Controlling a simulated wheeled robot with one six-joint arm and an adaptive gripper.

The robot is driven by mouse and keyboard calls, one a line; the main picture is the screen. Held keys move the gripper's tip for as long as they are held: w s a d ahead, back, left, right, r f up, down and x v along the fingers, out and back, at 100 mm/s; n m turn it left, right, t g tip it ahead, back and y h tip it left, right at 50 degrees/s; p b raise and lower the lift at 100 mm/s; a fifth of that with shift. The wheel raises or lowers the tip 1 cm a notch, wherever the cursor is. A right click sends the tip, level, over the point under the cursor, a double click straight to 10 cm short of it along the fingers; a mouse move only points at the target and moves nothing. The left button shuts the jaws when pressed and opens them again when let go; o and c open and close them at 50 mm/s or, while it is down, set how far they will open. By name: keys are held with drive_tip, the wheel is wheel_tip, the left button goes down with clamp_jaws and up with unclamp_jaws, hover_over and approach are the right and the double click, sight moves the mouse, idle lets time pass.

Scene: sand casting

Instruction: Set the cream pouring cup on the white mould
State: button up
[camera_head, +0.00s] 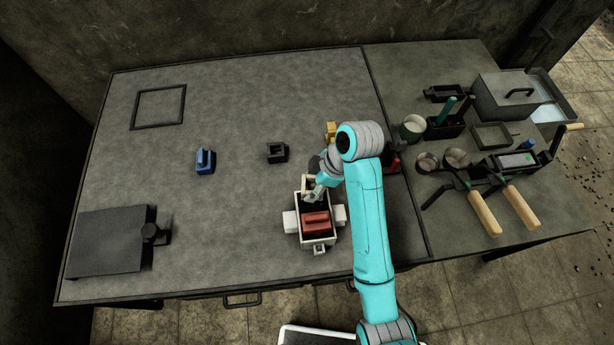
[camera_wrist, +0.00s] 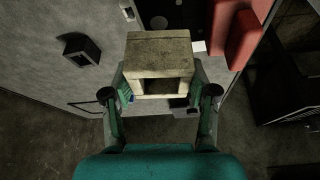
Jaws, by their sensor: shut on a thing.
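My gripper (camera_head: 317,192) is shut on the cream pouring cup (camera_head: 307,182), at the far end of the white mould. In the wrist view the cup (camera_wrist: 158,48), a blocky piece with a square opening, sits between the fingers of my gripper (camera_wrist: 158,88). The white mould (camera_head: 318,239) is an open box with side lugs, standing on the table with a red block (camera_head: 316,218) in it. The red block also shows at the upper right of the wrist view (camera_wrist: 240,40). I cannot tell whether the cup touches the mould. My arm and gripper hide part of the mould's far end.
A dark cup-like block (camera_head: 277,153) and a blue block (camera_head: 205,161) stand left of the mould. A yellow piece (camera_head: 331,130) is behind my arm. Ladles (camera_head: 484,213) and tools crowd the right table. The left table is mostly clear around a dark plate (camera_head: 110,240).

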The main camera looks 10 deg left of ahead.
drive_tip(key=shift+d+f, duration=0.1)
drive_tip(key=shift+f, duration=0.55)
drive_tip(key=shift+a+f, duration=0.2)
drive_tip(key=shift+f, duration=0.1)
drive_tip(key=shift+d+f, duration=0.15)
drive_tip(key=shift+f, duration=0.55)
drive_tip(key=shift+f, duration=0.5)
drive_tip(key=o, duration=1.5)
drive_tip(key=shift+r, duration=0.1)
